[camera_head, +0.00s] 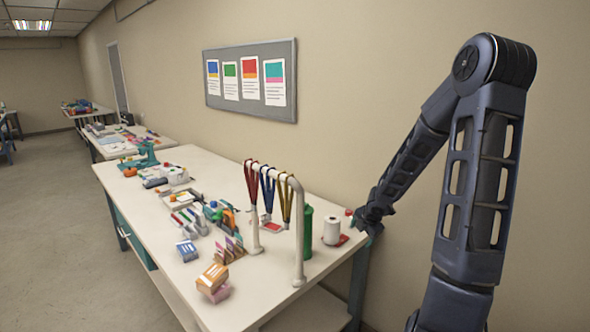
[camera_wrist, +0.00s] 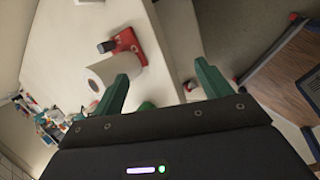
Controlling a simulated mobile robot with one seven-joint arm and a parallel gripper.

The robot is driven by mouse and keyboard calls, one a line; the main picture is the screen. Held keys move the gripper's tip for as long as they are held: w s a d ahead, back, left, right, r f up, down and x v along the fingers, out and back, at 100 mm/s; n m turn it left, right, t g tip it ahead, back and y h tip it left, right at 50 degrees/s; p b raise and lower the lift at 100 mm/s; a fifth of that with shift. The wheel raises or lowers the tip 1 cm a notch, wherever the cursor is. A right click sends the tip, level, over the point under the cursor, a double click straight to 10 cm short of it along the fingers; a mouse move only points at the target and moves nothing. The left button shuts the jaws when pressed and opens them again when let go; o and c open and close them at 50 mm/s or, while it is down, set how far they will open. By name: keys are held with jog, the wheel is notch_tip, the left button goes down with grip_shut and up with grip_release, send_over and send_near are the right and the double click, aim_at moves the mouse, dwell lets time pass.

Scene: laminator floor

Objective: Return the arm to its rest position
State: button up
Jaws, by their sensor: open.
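My arm (camera_head: 480,190) rises at the right of the head view and bends down to the left. My gripper (camera_head: 368,222) is at the right edge of the long table, close to a white roll and a red item. In the wrist view my gripper (camera_wrist: 160,85) shows two green fingers spread apart with nothing between them. Past the fingers are the pale tabletop edge and the floor.
The long table (camera_head: 135,185) holds a white roll (camera_head: 332,231), a green cylinder (camera_head: 308,230), a rack with hanging lanyards (camera_head: 298,205) and several small boxes. The roll (camera_wrist: 112,72) and a red item (camera_wrist: 128,45) lie near the left finger. A wall stands behind.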

jog(key=s+d+r+m+h, duration=0.3)
jog(key=s+r+m, duration=0.35)
jog(key=r, duration=0.25)
jog(key=s+d+r+m+h, duration=0.2)
jog(key=s+d+r+m, duration=0.25)
jog(key=r+m, duration=0.3)
jog(key=s+a+r+m+y, duration=0.2)
jog(key=s+r+m, duration=0.2)
jog(key=s, duration=0.5)
jog(key=s+a+r+m+y, duration=0.1)
jog(key=s+a+r+m, duration=0.2)
jog(key=s, duration=0.6)
notch_tip(320, 180, up, 2)
jog(key=m, duration=0.3)
jog(key=shift+s+m+g+y, duration=0.3)
jog(key=shift+g+y, duration=0.1)
jog(key=shift+r, duration=0.1)
